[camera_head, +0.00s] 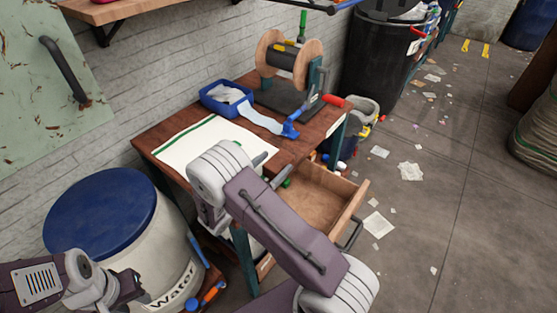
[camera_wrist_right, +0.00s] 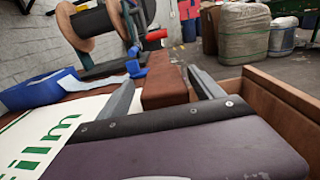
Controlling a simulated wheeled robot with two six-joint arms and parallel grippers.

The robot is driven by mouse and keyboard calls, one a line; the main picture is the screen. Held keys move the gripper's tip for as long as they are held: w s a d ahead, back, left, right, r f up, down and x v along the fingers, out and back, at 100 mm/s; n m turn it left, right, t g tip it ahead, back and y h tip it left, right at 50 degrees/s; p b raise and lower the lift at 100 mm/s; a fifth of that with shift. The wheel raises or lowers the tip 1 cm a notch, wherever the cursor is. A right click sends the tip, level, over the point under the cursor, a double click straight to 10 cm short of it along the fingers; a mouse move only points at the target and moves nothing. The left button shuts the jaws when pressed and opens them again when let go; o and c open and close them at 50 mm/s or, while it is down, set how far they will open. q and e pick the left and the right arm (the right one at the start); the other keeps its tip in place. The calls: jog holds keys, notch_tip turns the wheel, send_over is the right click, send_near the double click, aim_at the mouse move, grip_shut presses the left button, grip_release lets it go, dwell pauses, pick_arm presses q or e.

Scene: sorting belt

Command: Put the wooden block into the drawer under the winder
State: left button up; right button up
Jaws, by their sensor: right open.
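The winder (camera_head: 290,65) stands on the brown workbench (camera_head: 175,128). Under its top the drawer (camera_head: 325,197) is pulled open; its visible floor is bare and my right arm covers part of it. My right gripper (camera_head: 270,165) is open at the bench's front edge, beside the drawer. In the right wrist view its fingers (camera_wrist_right: 163,98) are apart, with a reddish-brown wooden shape (camera_wrist_right: 165,92) between them. I cannot tell whether this is the wooden block or the bench top. No block shows clearly in the head view. My left gripper (camera_head: 128,288) is low at the left, its jaws unclear.
A blue tray (camera_head: 212,103) and a white sheet with a green stripe (camera_head: 185,150) lie on the bench. A white drum with a blue lid (camera_head: 100,212) stands at the left. A black bin (camera_head: 378,60) is behind. Paper scraps litter the open floor at the right.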

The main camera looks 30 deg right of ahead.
jog(key=v, duration=0.9)
jog(key=shift+s+a+r, duration=0.15)
jog(key=shift+a+r, duration=0.05)
jog(key=shift+a, duration=0.05)
